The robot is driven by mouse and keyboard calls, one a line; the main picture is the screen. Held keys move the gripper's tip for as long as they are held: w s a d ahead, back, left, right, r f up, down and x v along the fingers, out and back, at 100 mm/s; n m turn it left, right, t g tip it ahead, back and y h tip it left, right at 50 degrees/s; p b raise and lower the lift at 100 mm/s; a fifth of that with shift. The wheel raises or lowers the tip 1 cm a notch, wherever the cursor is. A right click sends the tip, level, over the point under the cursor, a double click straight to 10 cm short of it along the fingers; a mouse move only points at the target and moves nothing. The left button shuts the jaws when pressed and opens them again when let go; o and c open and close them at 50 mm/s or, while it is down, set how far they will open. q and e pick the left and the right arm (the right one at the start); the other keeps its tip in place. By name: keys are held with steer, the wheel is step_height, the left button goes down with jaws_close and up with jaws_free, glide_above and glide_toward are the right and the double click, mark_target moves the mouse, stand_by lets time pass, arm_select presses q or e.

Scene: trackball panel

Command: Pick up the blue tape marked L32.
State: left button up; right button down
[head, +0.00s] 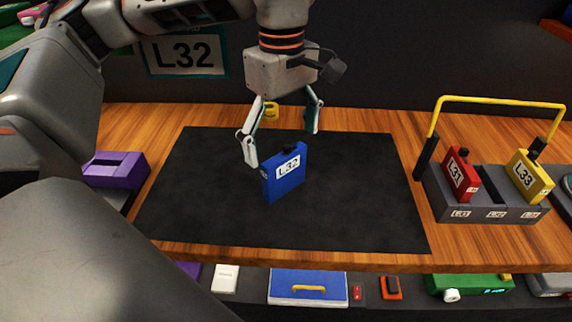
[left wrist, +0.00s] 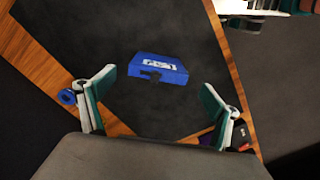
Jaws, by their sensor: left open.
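The blue tape marked L32 (head: 285,173) stands upright on the black mat (head: 350,200), with its white label facing the front. It also shows in the left wrist view (left wrist: 155,74), apart from the fingers. My left gripper (head: 282,148) is open and points down just above and behind the tape, its fingers spread to either side. In the left wrist view, my left gripper (left wrist: 158,98) has nothing between its fingers. My right gripper is not in view.
A grey carrier (head: 485,202) with a yellow handle stands at right, holding a red tape L31 (head: 460,174) and a yellow tape L33 (head: 529,176); its middle slot looks empty. A purple holder (head: 115,170) is at left. A small yellow object (head: 271,110) lies behind the gripper.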

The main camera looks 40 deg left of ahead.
mark_target(282, 153)
arm_select(q)
steer(key=shift+w+a+f, duration=0.1)
steer(key=shift+a+f, duration=0.05)
steer(key=shift+a, duration=0.1)
steer(key=shift+f, duration=0.35)
step_height(282, 153, down, 2)
steer(key=shift+d+f, duration=0.1)
steer(key=f, duration=0.3)
steer(key=f+b, duration=0.1)
steer(key=shift+d+f, duration=0.25)
steer(key=shift+r, duration=0.1)
steer(key=c, duration=1.4)
steer(key=shift+c, duration=0.2)
